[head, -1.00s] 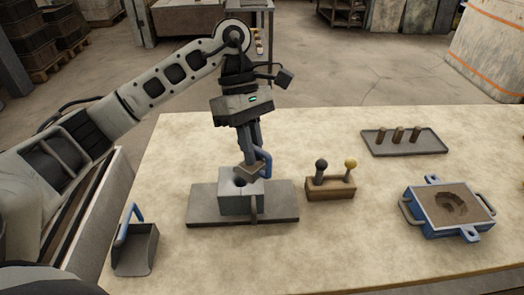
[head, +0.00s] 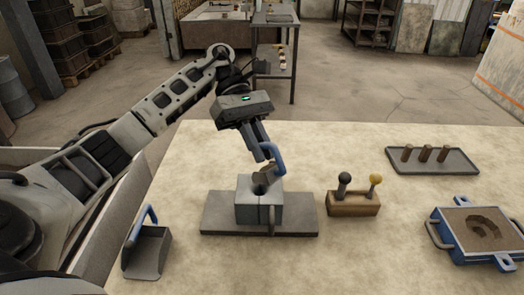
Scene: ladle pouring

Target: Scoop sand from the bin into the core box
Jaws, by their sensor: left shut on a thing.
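My left gripper (head: 264,154) is shut on the blue handle (head: 277,157) of a small ladle, whose grey-brown cup (head: 266,175) is tilted just over the core box. The core box (head: 258,213) is a grey split block with a dark round opening in its top. It stands on a grey plate (head: 219,226). Whether the cup touches the box, and whether sand is in the cup or the opening, I cannot tell. The bin (head: 112,216) seems to be the pale-walled container at the table's left; its inside is largely hidden behind my arm. My right gripper is out of view.
A blue-handled scoop (head: 148,252) lies at the table's left edge. Right of the plate is a wooden block (head: 352,205) with two knobbed pins. A tray (head: 464,165) with brown pegs and a blue sand-filled mould frame (head: 450,240) are farther right. The front middle is clear.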

